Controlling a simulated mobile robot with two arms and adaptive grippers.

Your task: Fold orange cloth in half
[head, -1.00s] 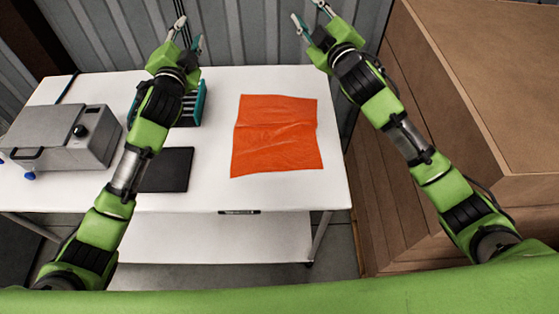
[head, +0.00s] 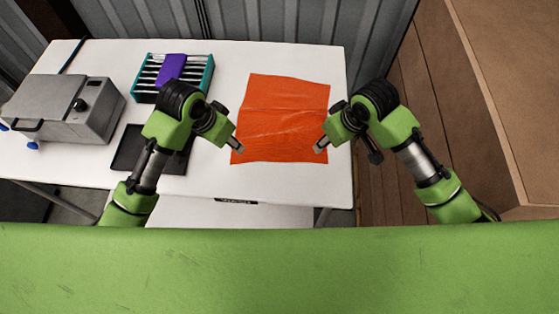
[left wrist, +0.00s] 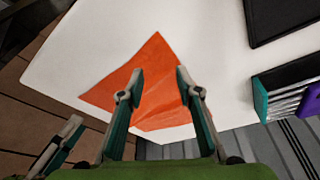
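The orange cloth (head: 285,112) lies flat and slightly wrinkled on the right part of the white table. It also shows in the left wrist view (left wrist: 112,88). My left gripper (head: 238,149) is at the cloth's near left corner. In the left wrist view my left gripper (left wrist: 160,73) has its fingers apart, with cloth beneath and between them. My right gripper (head: 320,148) is at the cloth's near right corner. It also shows at the lower left of the left wrist view (left wrist: 70,132), but its finger opening is unclear.
A teal rack (head: 204,74) with a purple item (head: 171,68) stands at the back left of the white table (head: 215,180). A black tray (head: 125,150) is partly under my left arm. A grey metal box (head: 60,108) is far left. Large brown boxes (head: 520,90) stand right.

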